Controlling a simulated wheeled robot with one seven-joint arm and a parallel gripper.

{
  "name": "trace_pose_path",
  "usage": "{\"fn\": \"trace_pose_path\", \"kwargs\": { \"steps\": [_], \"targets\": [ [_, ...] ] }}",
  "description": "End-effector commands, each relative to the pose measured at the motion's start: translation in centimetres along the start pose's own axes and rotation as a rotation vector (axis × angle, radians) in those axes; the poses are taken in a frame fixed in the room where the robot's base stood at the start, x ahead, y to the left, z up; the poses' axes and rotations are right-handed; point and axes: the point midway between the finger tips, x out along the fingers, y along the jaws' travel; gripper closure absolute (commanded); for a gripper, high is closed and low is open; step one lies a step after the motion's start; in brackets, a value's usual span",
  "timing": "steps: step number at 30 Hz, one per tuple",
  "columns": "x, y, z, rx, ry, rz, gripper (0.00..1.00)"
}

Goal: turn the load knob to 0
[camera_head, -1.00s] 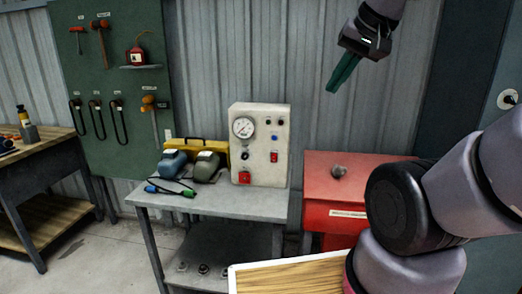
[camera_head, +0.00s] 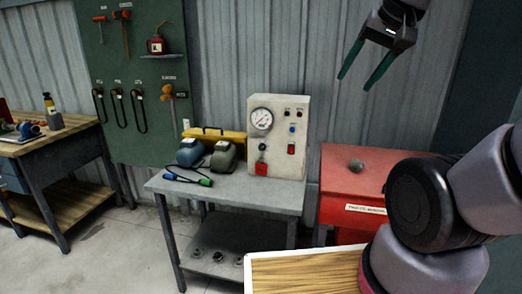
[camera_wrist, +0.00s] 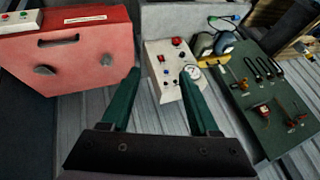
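A pale control box (camera_head: 277,137) stands upright on the grey bench and also shows in the wrist view (camera_wrist: 158,58). Its front carries a round white gauge (camera_head: 261,119), a small dark knob (camera_head: 262,147), a red switch (camera_head: 291,149), a red button (camera_head: 261,168) and small lamps. The labels are too small to read, so I cannot tell for sure which control is the load knob or its setting. My gripper (camera_head: 354,84) is open and empty, above and to the right of the box, apart from it. In the wrist view its green fingers (camera_wrist: 160,75) frame the box's panel.
The grey bench (camera_head: 235,196) also bears two cases, a yellow box (camera_head: 215,134) and a cable with green and blue ends. A red cabinet (camera_head: 340,180) with a grey knob on top stands to the right. A green tool board (camera_head: 150,75) hangs behind.

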Motion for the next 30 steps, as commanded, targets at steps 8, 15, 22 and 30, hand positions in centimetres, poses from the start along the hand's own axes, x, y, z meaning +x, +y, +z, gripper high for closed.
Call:
{"fn": "trace_pose_path", "kwargs": {
  "steps": [8,15,22,30],
  "targets": [
    [6.1,2.2,-2.2,0.024,-0.179,0.263,0.31],
    [12.6,3.7,-4.9,-0.006,-0.218,0.575,0.31],
    [19.5,3.6,-7.5,-0.105,-0.112,0.849,0.31],
    [28.5,0.6,-9.9,-0.299,0.169,1.054,0.31]
  ]
}}
